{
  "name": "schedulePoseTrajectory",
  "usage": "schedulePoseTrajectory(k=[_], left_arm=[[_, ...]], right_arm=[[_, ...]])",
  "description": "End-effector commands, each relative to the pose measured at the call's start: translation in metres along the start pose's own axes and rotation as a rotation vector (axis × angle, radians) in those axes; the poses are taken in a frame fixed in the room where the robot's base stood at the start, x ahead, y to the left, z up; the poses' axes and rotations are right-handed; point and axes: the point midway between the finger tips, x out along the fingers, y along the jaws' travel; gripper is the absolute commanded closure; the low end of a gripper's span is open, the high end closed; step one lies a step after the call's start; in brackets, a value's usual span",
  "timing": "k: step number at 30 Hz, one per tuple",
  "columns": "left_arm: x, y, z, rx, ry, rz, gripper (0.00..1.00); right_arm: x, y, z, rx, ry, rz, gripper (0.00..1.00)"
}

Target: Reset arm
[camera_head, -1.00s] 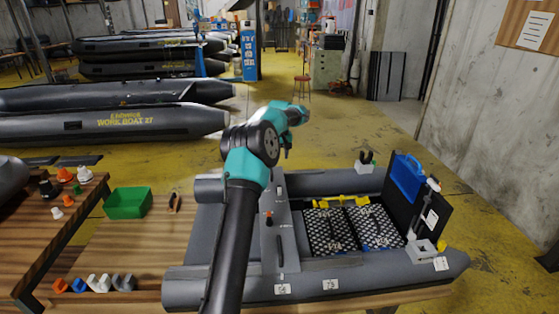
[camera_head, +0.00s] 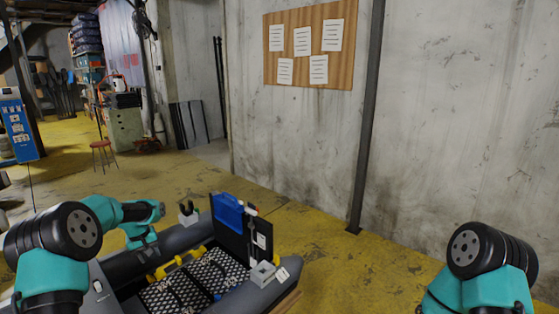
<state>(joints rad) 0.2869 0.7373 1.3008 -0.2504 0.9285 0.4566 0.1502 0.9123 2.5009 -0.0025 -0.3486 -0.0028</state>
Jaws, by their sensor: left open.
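My left arm comes in from the lower left, teal with dark joints. My left gripper (camera_head: 143,243) points down over the left side of the grey inflatable boat (camera_head: 185,237). Its jaws are small and partly hidden at this angle; it is open, with nothing seen in it. My right arm shows only as a teal and dark link at the lower right, apart from the boat. The right gripper is out of view below.
A concrete wall with a notice board (camera_head: 310,45) stands behind. Yellow floor right of the boat is clear.

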Motion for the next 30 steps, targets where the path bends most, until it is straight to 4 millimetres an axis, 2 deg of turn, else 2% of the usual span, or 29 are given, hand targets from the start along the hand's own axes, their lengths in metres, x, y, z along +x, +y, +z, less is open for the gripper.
schedulePoseTrajectory(k=[1, 3, 5, 9, 12, 16, 20, 23, 26, 30], left_arm=[[0.013, 0.024, 0.016, 0.039, -0.005, 0.019, 0.55], [0.031, 0.053, 0.039, 0.087, -0.005, 0.051, 0.55], [0.045, 0.077, 0.06, 0.128, -0.005, 0.076, 0.55], [0.074, 0.127, 0.117, 0.217, -0.006, 0.135, 0.55], [0.092, 0.156, 0.163, 0.278, -0.008, 0.176, 0.55], [0.111, 0.182, 0.225, 0.347, -0.01, 0.221, 0.55], [0.132, 0.185, 0.28, 0.4, -0.019, 0.25, 0.55], [0.15, 0.171, 0.316, 0.427, -0.031, 0.259, 0.55], [0.171, 0.142, 0.347, 0.442, -0.047, 0.257, 0.55], [0.198, 0.09, 0.385, 0.45, -0.077, 0.241, 0.55]], right_arm=[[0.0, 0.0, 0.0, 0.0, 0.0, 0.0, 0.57], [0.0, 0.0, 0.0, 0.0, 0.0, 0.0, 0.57], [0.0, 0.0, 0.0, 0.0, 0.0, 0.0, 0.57], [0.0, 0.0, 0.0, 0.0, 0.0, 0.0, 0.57], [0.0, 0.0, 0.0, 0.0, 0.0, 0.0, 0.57], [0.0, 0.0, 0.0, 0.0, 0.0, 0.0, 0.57], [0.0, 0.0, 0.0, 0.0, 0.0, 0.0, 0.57], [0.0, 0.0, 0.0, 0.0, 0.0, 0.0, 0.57], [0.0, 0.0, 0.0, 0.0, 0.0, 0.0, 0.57], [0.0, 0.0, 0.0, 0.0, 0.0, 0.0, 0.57]])
